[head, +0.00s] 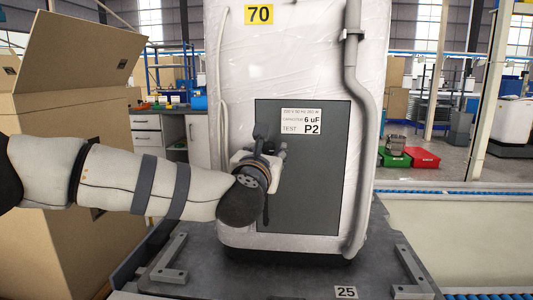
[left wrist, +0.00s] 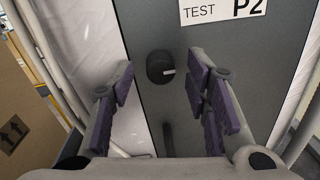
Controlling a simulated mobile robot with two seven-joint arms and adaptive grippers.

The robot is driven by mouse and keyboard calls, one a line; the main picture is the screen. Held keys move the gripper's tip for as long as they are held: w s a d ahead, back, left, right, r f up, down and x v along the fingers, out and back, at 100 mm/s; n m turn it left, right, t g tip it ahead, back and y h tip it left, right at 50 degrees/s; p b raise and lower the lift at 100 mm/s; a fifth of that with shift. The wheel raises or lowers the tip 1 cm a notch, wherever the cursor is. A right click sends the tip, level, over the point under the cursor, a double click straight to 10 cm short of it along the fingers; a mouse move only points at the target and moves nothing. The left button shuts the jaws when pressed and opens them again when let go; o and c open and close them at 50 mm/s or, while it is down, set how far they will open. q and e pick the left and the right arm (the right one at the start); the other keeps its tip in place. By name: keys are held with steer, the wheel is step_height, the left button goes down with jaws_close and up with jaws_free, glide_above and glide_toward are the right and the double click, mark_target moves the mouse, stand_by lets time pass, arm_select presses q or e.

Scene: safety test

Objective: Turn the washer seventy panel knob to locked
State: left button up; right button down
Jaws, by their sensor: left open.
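The washer (head: 300,60) is a white, plastic-wrapped unit with a yellow 70 label. Its dark grey panel (head: 312,190) bears a white label reading TEST P2. In the left wrist view the round black knob (left wrist: 160,67) sits on the panel, its pale mark pointing right. My left gripper (head: 268,143) is in front of the panel's left part and hides most of the knob area in the head view. In the left wrist view its purple-padded fingers (left wrist: 162,82) are spread, one either side of the knob, apart from it. My right gripper is not in view.
A dark vertical handle (left wrist: 168,138) is below the knob. A grey pipe (head: 362,120) runs down the washer's right side. The washer stands on a dark platform (head: 240,279) with metal brackets. A large cardboard box (head: 50,240) is at the left, behind my arm.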

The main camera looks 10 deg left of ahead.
arm_select(q)
jaws_close()
